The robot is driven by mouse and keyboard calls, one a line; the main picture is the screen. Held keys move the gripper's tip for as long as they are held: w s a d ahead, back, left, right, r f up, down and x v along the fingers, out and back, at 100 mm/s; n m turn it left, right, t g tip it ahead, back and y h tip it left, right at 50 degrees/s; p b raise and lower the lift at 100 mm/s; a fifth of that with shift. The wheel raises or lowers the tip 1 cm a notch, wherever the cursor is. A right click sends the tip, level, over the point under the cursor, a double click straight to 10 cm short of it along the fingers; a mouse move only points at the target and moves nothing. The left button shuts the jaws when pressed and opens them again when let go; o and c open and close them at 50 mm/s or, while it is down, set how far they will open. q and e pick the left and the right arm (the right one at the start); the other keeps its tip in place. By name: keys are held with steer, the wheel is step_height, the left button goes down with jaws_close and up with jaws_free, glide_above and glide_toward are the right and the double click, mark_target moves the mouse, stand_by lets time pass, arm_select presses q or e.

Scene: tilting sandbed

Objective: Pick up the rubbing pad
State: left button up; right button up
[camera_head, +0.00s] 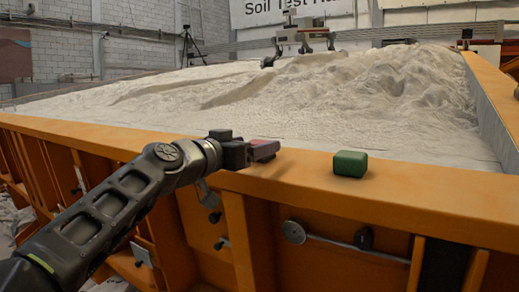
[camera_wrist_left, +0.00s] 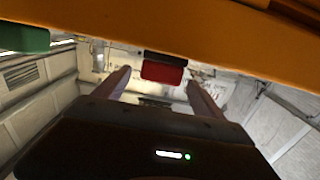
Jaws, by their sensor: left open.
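A small block with a red face and a dark layer (camera_wrist_left: 162,70) sits at the edge of the orange rim in the left wrist view. A green block (camera_head: 350,163) rests on the rim to the right in the head view; part of it shows in the left wrist view (camera_wrist_left: 22,39). Which of the two is the rubbing pad, I cannot tell for sure. My left gripper (camera_wrist_left: 160,86) is open, its fingers on either side of the red block with gaps visible. In the head view, the gripper (camera_head: 258,150) partly hides that block. My right gripper is not in view.
The orange rim (camera_head: 430,186) borders a bed of pale sand (camera_head: 300,100). A grey clawed device (camera_head: 302,38) hangs over the far sand. A metal rod with a round end (camera_head: 294,232) is fixed to the front wall. The rim right of the green block is clear.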

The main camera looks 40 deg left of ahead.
arm_select(q)
steer(key=shift+c, duration=0.4)
steer(key=c, duration=1.4)
